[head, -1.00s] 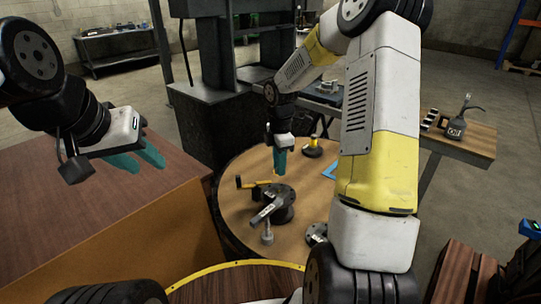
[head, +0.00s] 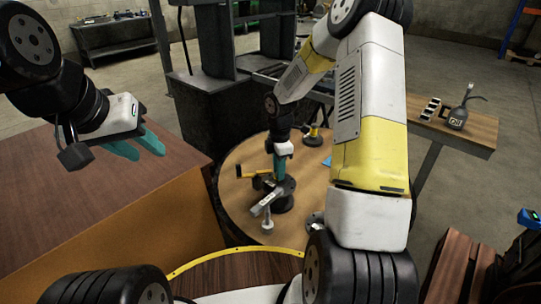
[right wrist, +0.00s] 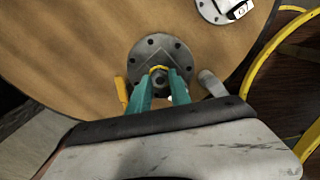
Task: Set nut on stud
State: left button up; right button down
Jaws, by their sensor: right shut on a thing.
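My right gripper (head: 279,178) points down over the dark round flanged part (head: 284,200) on the round wooden table. In the right wrist view its two teal fingers (right wrist: 160,88) are shut on a small nut (right wrist: 158,69) with a yellow edge, over the middle of the flange (right wrist: 149,48). The nut is mostly hidden by the fingers, and the stud cannot be told apart beneath it. I cannot tell whether the nut touches the stud. My left gripper (head: 136,148) is open and empty above the brown box-like table at the left.
A grey bar-shaped tool (head: 266,201) leans at the flange, with a small grey bolt-like part (head: 267,222) in front. A yellow-handled item (head: 250,171) lies left of it. A black and yellow part (head: 313,138) stands behind.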

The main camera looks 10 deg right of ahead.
jog(key=shift+f, duration=0.6)
dwell(1.1)
jog(key=c, duration=1.1)
grip_release()
jog(key=shift+r, duration=0.1)
notch_tip(320, 180, up, 8)
jog(key=shift+f, duration=0.2)
